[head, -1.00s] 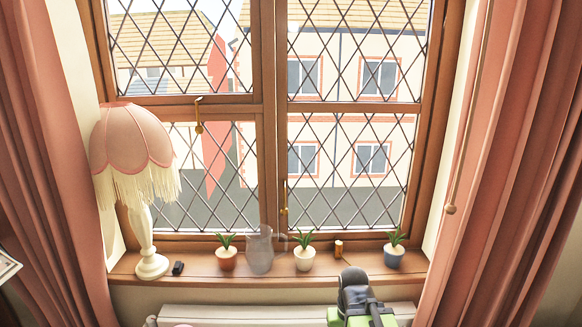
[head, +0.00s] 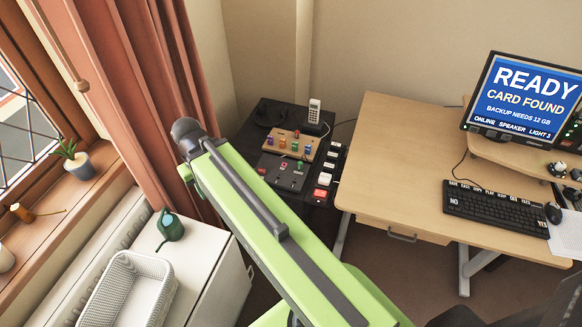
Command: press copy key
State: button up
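The black keyboard (head: 495,212) lies on the wooden desk at the right of the head view. A row of small white labels runs along its far edge; one seems to read COPY (head: 478,189), but the print is tiny. A larger NO label is at its near left. The monitor (head: 524,98) behind it shows READY, CARD FOUND and BACKUP NEEDS 12 GB on blue. My green arm crosses the middle of the view, well left of the keyboard. My gripper does not show, so I cannot see its fingers.
A dark side table (head: 262,118) holds a handset, a peg board and several switches. A white cabinet (head: 218,262) bears a wicker basket (head: 130,290) and a green can (head: 170,226). The desk (head: 395,150) is bare left of the keyboard.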

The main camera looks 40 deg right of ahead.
aim_at(474, 189)
jog(key=u, duration=0.3)
jog(key=k, duration=0.1)
jog(key=z, duration=3.25)
jog(key=i, duration=0.55)
jog(key=z, duration=0.25)
jog(key=k, duration=0.55)
jog(key=u, duration=0.1)
